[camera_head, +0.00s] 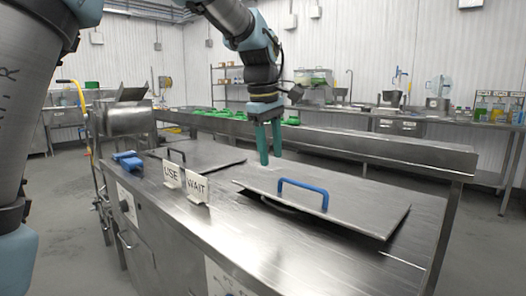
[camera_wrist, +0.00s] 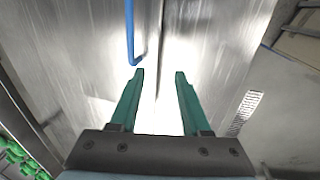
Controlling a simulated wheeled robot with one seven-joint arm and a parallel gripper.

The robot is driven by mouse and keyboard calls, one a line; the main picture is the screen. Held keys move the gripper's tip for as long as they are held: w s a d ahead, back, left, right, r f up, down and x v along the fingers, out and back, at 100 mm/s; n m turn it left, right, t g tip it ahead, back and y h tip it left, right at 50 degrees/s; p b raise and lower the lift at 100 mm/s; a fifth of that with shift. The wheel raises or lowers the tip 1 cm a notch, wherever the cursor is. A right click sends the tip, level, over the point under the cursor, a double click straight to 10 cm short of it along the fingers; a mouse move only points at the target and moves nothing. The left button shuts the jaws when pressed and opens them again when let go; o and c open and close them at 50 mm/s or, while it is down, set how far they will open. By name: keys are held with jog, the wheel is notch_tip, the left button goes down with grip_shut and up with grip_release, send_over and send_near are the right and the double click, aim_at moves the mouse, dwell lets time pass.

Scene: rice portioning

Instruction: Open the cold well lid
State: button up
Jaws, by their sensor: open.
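A flat steel lid with a blue handle (camera_head: 303,190) covers the right part of the steel counter; its bare surface (camera_head: 365,208) shows a dark gap under the right edge. A second steel lid (camera_head: 215,154) with a dark handle lies to the left. No label in view says which is the cold well lid. My gripper (camera_head: 270,158) points down above the far side of the blue-handled lid, apart from the handle. In the wrist view my green fingers (camera_wrist: 159,73) are open and empty, with the blue handle (camera_wrist: 130,35) just beyond the left fingertip.
A "USE" sign (camera_head: 171,175) and a "WAIT" sign (camera_head: 196,187) stand between the lids. A blue object (camera_head: 128,160) lies at the counter's left end. A raised steel shelf (camera_head: 400,148) with green items runs along the back. The counter's front strip is clear.

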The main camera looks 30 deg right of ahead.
jog(key=shift+w+a+f, duration=0.15)
jog(key=shift+w+a, duration=0.05)
jog(key=shift+a, duration=0.3)
